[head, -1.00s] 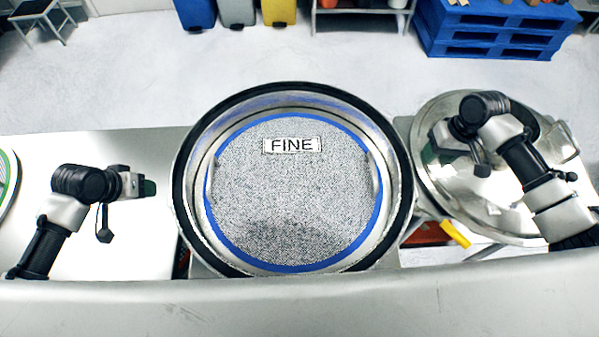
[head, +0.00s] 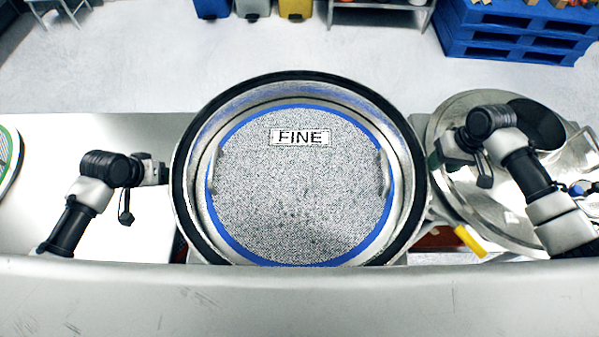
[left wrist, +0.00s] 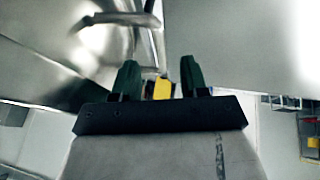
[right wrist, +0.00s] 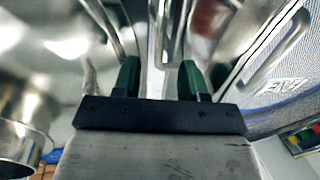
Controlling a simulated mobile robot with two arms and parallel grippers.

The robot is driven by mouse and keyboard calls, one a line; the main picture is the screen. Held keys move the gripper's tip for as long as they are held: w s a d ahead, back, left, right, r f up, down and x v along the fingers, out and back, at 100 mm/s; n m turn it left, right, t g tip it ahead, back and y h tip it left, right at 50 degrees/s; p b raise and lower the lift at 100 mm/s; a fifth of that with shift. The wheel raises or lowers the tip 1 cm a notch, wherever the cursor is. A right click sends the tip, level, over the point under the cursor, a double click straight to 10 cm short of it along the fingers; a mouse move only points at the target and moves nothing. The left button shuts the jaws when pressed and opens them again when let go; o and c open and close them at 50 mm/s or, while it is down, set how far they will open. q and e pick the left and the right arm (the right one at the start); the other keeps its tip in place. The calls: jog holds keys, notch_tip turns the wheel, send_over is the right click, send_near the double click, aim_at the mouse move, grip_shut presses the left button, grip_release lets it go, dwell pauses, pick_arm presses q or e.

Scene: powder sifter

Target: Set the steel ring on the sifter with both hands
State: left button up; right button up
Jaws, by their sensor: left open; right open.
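A round steel wall with a black rim (head: 184,158) stands in the middle of the head view. Inside it lies a grey mesh screen (head: 300,195) with a blue edge, a FINE label and two small side handles; part also shows in the right wrist view (right wrist: 290,95). I cannot tell where the steel ring ends and the sifter body begins. My left gripper (head: 163,172) is open just left of the black rim. My right gripper (head: 436,157) is open just right of it. Shiny steel bars show ahead of the left (left wrist: 125,18) and right fingers (right wrist: 175,30); neither gripper visibly holds anything.
A round steel lid (head: 460,205) lies at the right, under my right arm. A yellow piece (head: 469,241) sits near its front edge. A green-edged disc (head: 12,160) is at the far left. Blue pallets (head: 510,35) and bins (head: 295,9) stand on the floor behind.

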aim_at(427, 177)
pick_arm(q)
jog(key=x, duration=0.7)
jog(key=shift+w+f, duration=0.15)
jog(key=shift+f, duration=0.2)
pick_arm(e)
jog(key=f, duration=0.2)
jog(key=a+f, duration=0.1)
jog(key=f, duration=0.4)
jog(key=shift+a+f, duration=0.25)
jog(key=shift+f, duration=0.05)
pick_arm(q)
grip_shut()
pick_arm(e)
grip_shut()
